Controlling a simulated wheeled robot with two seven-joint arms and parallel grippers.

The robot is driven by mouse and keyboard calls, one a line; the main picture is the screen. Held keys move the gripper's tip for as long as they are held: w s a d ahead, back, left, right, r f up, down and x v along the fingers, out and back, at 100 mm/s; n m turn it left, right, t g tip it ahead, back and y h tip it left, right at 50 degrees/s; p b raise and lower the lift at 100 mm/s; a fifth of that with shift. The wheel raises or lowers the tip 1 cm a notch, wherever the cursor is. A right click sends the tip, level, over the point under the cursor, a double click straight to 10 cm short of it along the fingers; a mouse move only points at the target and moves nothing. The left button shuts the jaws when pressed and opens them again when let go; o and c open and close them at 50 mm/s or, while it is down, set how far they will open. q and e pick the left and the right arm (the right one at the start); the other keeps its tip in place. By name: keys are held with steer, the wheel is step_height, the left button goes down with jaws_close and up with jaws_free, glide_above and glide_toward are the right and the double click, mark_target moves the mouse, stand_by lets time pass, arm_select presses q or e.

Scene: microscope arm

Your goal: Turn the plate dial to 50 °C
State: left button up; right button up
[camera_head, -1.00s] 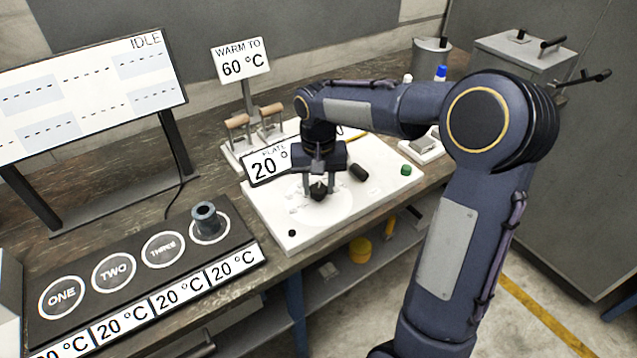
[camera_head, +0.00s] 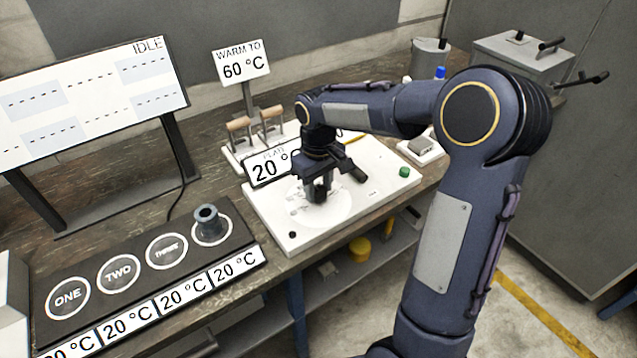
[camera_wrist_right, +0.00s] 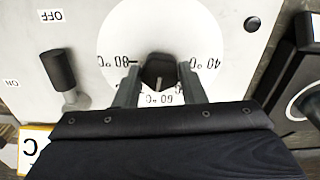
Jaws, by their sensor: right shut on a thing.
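The plate dial is a black knob (camera_wrist_right: 160,72) on a round white face (camera_wrist_right: 190,30). In the right wrist view the face shows upside-down labels: 80 °C at left, 60 °C below and 40 °C at right. A pale mark on the knob points down, roughly toward 60 °C. My right gripper (camera_wrist_right: 158,82) has one finger on each side of the knob and is shut on it. In the head view my right gripper (camera_head: 318,190) covers most of the knob on the white panel (camera_head: 385,190). The plate sign (camera_head: 265,168) reads 20 °, partly hidden. My left gripper is out of view.
A black lever (camera_wrist_right: 58,70) with ON and OFF labels stands beside the dial. A green button (camera_head: 404,171) is on the panel. A "WARM TO 60 °C" sign (camera_head: 241,63), an IDLE screen (camera_head: 80,85) and a numbered rack (camera_head: 140,262) holding a grey cylinder (camera_head: 207,218) stand around it.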

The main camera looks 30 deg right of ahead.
mark_target(319, 190)
steer(key=n+p, duration=0.1)
steer(key=n, duration=0.4)
steer(key=shift+r+n, duration=0.1)
steer(key=shift+n, duration=0.2)
steer(key=n+p, duration=0.1)
steer(key=n, duration=0.3)
steer(key=shift+w+n, duration=0.1)
steer(key=shift+n, duration=0.3)
steer(key=o, duration=1)
steer(key=shift+r, duration=3.85)
